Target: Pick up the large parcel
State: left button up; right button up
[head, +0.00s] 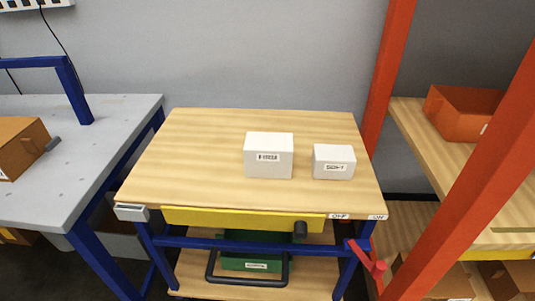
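The larger white parcel (268,156) stands on the wooden tabletop (190,150), right of its middle. It is a box with a small dark-printed label on its front face. A smaller white parcel (334,162) stands just to its right, with a narrow gap between them, and also has a label. Neither of my grippers shows in the head view, and nothing touches either parcel.
A grey bench (110,135) with a blue frame and a brown box (18,145) stands at left. Red-orange uprights (392,60) and shelves with an orange box (465,112) stand at right. The tabletop's left half is clear. A green box (250,262) sits below.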

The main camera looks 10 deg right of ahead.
aim_at(266, 155)
jog(key=z, duration=2.75)
jog(key=k, duration=2.2)
jog(key=u, duration=2.1)
jog(key=i, duration=0.5)
